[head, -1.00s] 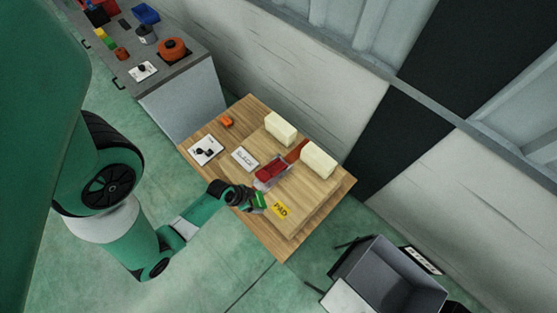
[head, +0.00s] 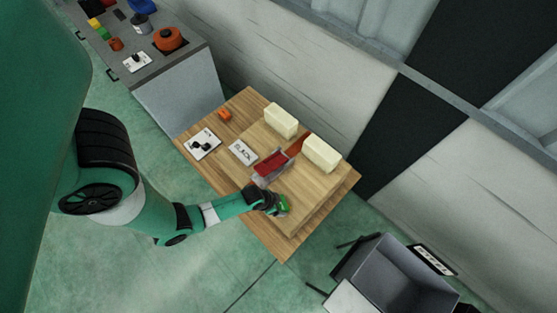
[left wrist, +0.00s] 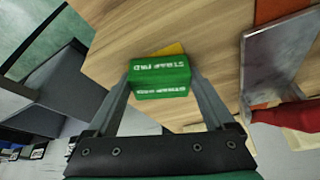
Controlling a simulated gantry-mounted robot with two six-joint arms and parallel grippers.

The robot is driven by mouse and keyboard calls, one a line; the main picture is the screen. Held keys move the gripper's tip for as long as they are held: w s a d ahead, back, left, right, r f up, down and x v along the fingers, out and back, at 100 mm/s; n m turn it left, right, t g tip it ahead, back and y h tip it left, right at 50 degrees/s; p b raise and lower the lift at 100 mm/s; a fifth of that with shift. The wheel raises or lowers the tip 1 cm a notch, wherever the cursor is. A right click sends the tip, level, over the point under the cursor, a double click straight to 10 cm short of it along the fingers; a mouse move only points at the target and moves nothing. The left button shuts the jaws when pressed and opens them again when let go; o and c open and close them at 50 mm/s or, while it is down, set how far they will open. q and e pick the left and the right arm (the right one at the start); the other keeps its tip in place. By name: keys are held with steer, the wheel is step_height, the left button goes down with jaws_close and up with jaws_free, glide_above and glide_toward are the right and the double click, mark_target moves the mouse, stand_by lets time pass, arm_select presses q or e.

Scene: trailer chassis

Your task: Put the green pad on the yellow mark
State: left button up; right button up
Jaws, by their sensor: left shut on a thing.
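The green pad (left wrist: 160,76), with white lettering, sits between the fingers of my left gripper (left wrist: 160,88), which is shut on it. In the head view the green pad (head: 284,206) shows at the tip of my left gripper (head: 279,205), over the front right part of the wooden table. The yellow mark (left wrist: 172,50) peeks out from behind the pad in the left wrist view, mostly hidden by it. In the head view the mark is hidden behind the gripper and pad. I cannot tell whether the pad touches the table. My right gripper is not in view.
On the wooden table (head: 318,200) stand a red and grey part (head: 272,167), two cream blocks (head: 281,120) (head: 321,153), white cards (head: 242,152) and a small orange piece (head: 224,114). A grey bin (head: 392,277) stands to the right. A grey cabinet (head: 180,95) is at upper left.

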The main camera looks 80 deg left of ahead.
arm_select(q)
steer(key=o, duration=1.2)
steer(key=shift+r, duration=0.15)
steer(key=p+v, duration=0.6)
steer(key=v, duration=0.6)
steer(key=shift+s+d, duration=0.1)
